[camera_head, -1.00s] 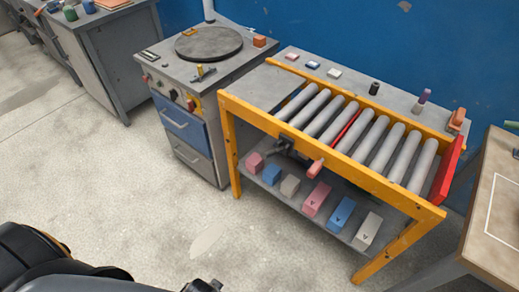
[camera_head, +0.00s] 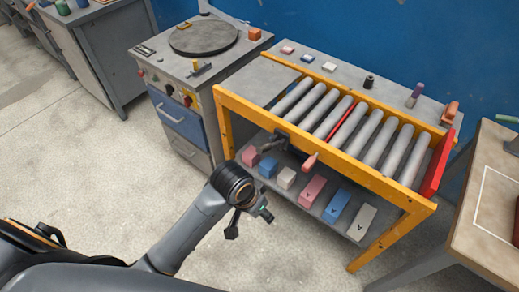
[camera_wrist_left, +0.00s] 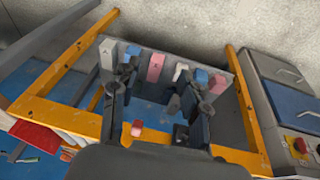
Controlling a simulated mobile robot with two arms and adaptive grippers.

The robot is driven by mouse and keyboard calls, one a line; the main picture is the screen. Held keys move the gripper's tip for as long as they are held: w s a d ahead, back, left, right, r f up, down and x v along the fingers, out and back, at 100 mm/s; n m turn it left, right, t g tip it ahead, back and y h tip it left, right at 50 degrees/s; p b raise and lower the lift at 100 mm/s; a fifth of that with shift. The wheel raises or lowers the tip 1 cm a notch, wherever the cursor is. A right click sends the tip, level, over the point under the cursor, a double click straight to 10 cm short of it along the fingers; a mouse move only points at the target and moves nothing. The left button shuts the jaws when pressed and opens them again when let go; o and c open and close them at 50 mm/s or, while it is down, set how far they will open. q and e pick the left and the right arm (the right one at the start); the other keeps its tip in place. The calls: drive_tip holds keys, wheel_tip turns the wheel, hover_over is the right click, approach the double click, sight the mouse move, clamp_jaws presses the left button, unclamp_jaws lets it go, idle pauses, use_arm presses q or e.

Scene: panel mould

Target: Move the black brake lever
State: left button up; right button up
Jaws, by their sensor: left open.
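The black brake lever (camera_head: 272,146) sticks out from the front of the yellow-framed roller conveyor (camera_head: 330,155). A lever with a pink-red grip (camera_head: 311,161) is to its right. My left gripper (camera_head: 249,219) is open and empty, over the floor in front of the conveyor and apart from the lever. In the left wrist view its two fingers (camera_wrist_left: 157,75) are spread, with the lower shelf behind them. There the pink-red grip (camera_wrist_left: 137,128) and a dark piece that looks like the black lever's end (camera_wrist_left: 181,132) show low between the fingers. My right gripper is not in view.
The conveyor's lower shelf (camera_head: 298,203) holds several pink, blue and grey blocks. A grey cabinet (camera_head: 190,110) with a turntable stands to the left. A table (camera_head: 490,235) stands at the right. The floor in front is clear.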

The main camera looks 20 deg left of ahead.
use_arm(q)
drive_tip(key=w+d+r+m, duration=0.1)
drive_tip(key=w+r, duration=0.2)
drive_tip(key=w, duration=0.2)
drive_tip(key=g+y, duration=0.2)
drive_tip(key=y, duration=0.2)
approach(260, 148)
drive_tip(key=f, duration=0.3)
drive_tip(key=a+f, duration=0.1)
drive_tip(key=f, duration=0.7)
drive_tip(key=shift+w+a+f+p, duration=0.25)
drive_tip(key=shift+a+p, duration=0.1)
drive_tip(key=shift+a, duration=0.05)
clamp_jaws()
